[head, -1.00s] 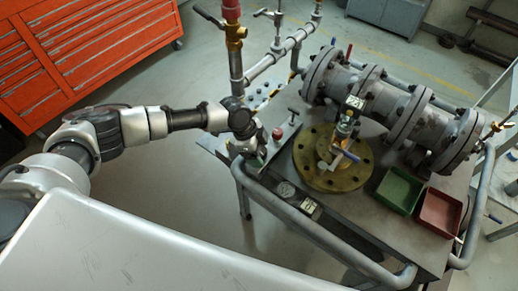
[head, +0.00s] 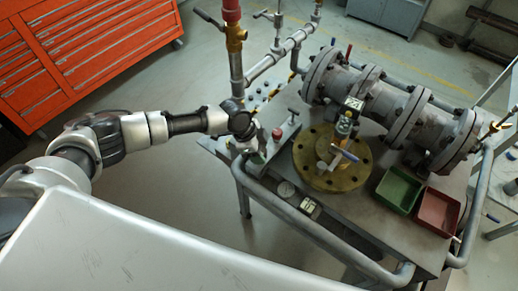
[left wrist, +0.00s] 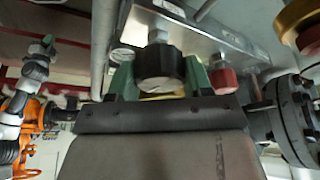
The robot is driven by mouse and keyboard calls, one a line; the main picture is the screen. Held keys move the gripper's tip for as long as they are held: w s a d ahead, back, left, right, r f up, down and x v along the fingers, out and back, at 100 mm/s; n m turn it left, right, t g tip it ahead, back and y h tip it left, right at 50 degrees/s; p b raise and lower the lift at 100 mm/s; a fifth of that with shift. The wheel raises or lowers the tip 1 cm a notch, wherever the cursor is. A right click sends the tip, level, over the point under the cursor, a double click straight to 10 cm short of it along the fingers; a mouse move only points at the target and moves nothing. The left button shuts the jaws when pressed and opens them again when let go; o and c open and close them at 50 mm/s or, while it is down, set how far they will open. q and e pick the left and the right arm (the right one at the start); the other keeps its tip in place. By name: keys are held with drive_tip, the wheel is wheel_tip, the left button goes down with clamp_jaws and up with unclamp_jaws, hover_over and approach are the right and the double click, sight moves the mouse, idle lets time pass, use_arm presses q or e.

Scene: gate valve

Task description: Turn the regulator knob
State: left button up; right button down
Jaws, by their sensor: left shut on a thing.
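The regulator knob (left wrist: 160,66) is black and round, with a pale mark on its face. It sits in front of a metal panel in the left wrist view. My left gripper (left wrist: 160,78) has its green fingers on both sides of this knob and is shut on it. In the head view, my left gripper (head: 250,149) is at the near left corner of the bench, and it and the arm hide the knob there. My right gripper is in neither view.
A red knob (head: 277,134) stands close beside my left gripper; the left wrist view shows it to the right (left wrist: 223,80). A brass flange (head: 318,175), a green tray (head: 399,190) and a red tray (head: 438,211) are on the bench. A grey rail (head: 300,222) runs along the near edge.

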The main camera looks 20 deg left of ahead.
use_arm(q)
drive_tip(key=o, duration=0.9)
drive_tip(key=b+v, duration=0.1)
drive_tip(key=v, duration=0.9)
drive_tip(key=shift+a+r+b, duration=0.2)
drive_tip(key=shift+r+b, duration=0.1)
drive_tip(key=shift+r, duration=0.1)
